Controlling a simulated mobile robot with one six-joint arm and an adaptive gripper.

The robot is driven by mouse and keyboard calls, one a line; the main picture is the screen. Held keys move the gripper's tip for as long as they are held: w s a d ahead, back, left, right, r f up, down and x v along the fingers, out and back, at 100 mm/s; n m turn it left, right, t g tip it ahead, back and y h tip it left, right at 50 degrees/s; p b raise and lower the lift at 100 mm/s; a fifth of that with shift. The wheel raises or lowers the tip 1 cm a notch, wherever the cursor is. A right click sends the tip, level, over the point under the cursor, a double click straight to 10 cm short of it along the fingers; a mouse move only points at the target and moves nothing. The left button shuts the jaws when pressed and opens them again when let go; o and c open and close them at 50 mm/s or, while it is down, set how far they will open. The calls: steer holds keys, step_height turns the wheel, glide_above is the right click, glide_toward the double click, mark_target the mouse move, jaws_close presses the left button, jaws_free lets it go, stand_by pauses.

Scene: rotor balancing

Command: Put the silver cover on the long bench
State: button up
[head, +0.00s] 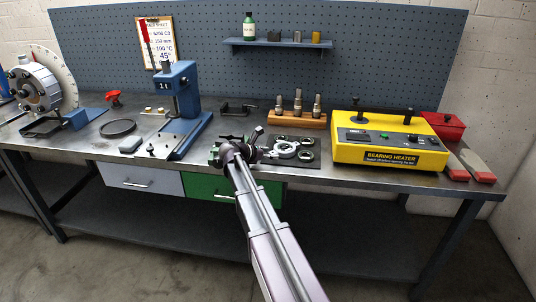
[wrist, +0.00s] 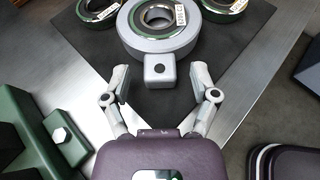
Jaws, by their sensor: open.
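The silver cover (head: 286,149) appears to be the round silver piece lying flat on a black mat (head: 312,163) on the long bench (head: 350,175). In the wrist view the silver cover (wrist: 128,38) has a square tab facing me and a tagged bearing (wrist: 158,16) at its centre. My gripper (head: 250,152) is low over the bench at the left of the mat. In the wrist view my gripper (wrist: 161,80) is open, with one finger on each side of the tab and visible gaps. I cannot tell its exact height above the tab.
Two more tagged bearings (wrist: 98,10) (wrist: 222,8) lie on the mat beyond the cover. A green block with a hex nut (wrist: 60,134) is at my left. The yellow bearing heater (head: 390,140), wooden tool block (head: 297,119) and blue press (head: 181,100) stand around.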

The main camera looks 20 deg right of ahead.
steer(key=p+v, duration=0.4)
steer(key=v, duration=0.7)
steer(key=shift+a+r, duration=0.1)
steer(key=shift+a, duration=0.05)
steer(key=shift+s, duration=0.1)
steer(key=s+a+f+m+g+y, duration=0.1)
steer(key=s+a+f+m+y, duration=0.2)
steer(key=s+m, duration=0.3)
steer(key=s+a+f+m+y, duration=0.4)
steer(key=s+a+m+y, duration=0.1)
steer(key=s, duration=0.5)
steer(key=s+a+f+m+g+y, duration=0.1)
steer(key=s+a+f+m+y, duration=0.3)
steer(key=s+m, duration=0.5)
steer(key=shift+a+f+g+y, duration=0.3)
steer(key=shift+a+y, duration=0.1)
steer(key=shift+y, duration=0.3)
